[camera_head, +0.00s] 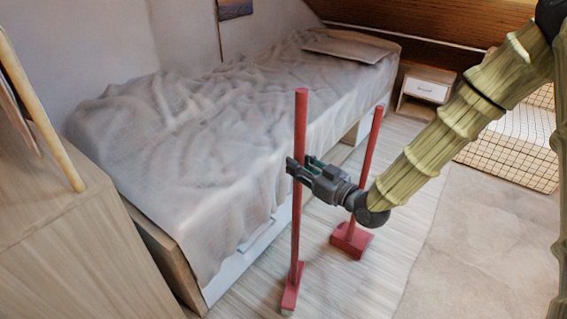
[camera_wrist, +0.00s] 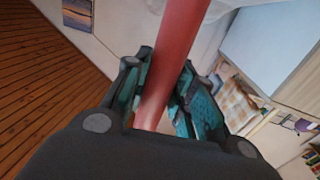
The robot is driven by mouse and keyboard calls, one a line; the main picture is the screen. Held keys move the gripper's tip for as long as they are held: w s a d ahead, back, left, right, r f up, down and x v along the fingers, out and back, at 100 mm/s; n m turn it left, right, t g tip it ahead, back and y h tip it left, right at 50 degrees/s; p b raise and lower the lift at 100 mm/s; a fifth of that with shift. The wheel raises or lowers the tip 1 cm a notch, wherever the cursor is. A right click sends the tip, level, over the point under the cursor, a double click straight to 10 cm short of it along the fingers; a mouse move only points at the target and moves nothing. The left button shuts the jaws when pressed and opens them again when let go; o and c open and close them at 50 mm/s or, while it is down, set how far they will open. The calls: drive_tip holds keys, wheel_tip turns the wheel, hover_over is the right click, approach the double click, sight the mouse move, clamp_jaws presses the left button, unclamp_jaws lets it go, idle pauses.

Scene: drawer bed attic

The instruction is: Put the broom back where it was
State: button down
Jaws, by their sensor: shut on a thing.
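The broom (camera_head: 297,225) is a red pole with a narrow red head at its lower end. It stands nearly upright beside the bed, its head at or close to the wooden floor; I cannot tell whether it touches. My gripper (camera_head: 303,171) is shut around the upper middle of the pole. In the wrist view the red pole (camera_wrist: 172,60) runs between the teal fingers of my gripper (camera_wrist: 160,95). A second red tool (camera_head: 370,150) with a long handle and a boxy base stands on the floor behind my gripper, to the right.
The bed (camera_head: 190,130) with a rumpled grey cover lies behind the broom. A wooden cabinet (camera_head: 60,240) is at the left, with a light wooden pole (camera_head: 45,120) by it. A nightstand (camera_head: 425,88) stands at the back right. A pale rug (camera_head: 470,240) and open floor lie at the right.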

drive_tip(key=w+a+f+b, duration=0.1)
drive_tip(key=w+a+f, duration=0.1)
drive_tip(key=w, duration=0.3)
drive_tip(key=w+a+f+b, duration=0.1)
drive_tip(key=w+a+f, duration=0.1)
drive_tip(key=w, duration=0.3)
drive_tip(key=shift+w+a+f, duration=0.15)
drive_tip(key=shift+w+f, duration=0.1)
drive_tip(key=shift+w, duration=0.15)
drive_tip(key=shift+f, duration=0.1)
drive_tip(key=c, duration=1.2)
unclamp_jaws()
drive_tip(key=shift+s, duration=0.1)
drive_tip(key=p+v, duration=0.1)
drive_tip(key=v, duration=1.1)
